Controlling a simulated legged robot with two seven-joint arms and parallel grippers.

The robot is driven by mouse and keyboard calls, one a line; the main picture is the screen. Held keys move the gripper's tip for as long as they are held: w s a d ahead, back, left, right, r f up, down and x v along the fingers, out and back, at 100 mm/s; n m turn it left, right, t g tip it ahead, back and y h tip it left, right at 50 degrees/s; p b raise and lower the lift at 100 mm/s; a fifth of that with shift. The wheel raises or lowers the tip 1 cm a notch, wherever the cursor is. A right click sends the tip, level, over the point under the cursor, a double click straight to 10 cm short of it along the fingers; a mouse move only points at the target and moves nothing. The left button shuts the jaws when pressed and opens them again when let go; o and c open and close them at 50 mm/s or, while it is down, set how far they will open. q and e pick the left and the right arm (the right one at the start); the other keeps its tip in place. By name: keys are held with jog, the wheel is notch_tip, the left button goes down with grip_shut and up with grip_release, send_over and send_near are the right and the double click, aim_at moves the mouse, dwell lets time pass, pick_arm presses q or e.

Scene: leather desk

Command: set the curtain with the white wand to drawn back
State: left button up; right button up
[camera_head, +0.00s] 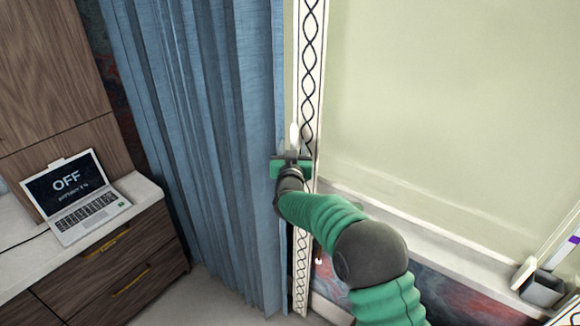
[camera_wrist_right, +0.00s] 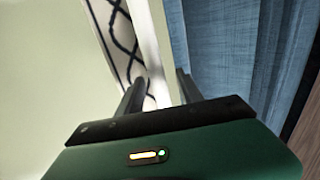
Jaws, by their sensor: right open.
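A blue pleated curtain (camera_head: 200,130) hangs in the left middle of the head view, and it also shows at the right of the wrist view (camera_wrist_right: 225,45). The white wand (camera_head: 294,135) hangs upright at the curtain's right edge. My right gripper (camera_head: 291,157) is at the wand's lower part. In the right wrist view, the white wand (camera_wrist_right: 160,50) runs between the two dark, open fingers of the gripper (camera_wrist_right: 160,92). I cannot tell whether either finger touches it. My left gripper is not in view.
A white strip with a black twisted pattern (camera_head: 310,70) stands right beside the wand. A pale window panel (camera_head: 440,110) with a sill fills the right. A laptop (camera_head: 75,195) showing "OFF" sits on a wooden cabinet (camera_head: 125,280) at left. A grey holder (camera_head: 543,288) stands at lower right.

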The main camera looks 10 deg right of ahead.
jog(key=b+v, duration=0.3)
jog(key=v, duration=1.1)
jog(key=shift+a, duration=0.35)
jog(key=shift+d+f, duration=0.1)
jog(key=s+f+n+g+y, duration=0.3)
jog(key=s+f+g+y, duration=0.35)
jog(key=s+f, duration=0.75)
jog(key=s+d+f+g, duration=0.2)
jog(key=s+f+g, duration=0.2)
jog(key=s, duration=0.5)
jog(key=s+d+f+g+h, duration=0.1)
jog(key=s+d+f+g, duration=0.2)
jog(key=s, duration=0.6)
notch_tip(320, 180, down, 2)
jog(key=shift+f+g, duration=0.25)
jog(key=shift+g, duration=0.4)
jog(key=shift+a+h, duration=0.1)
jog(key=shift+h, duration=0.15)
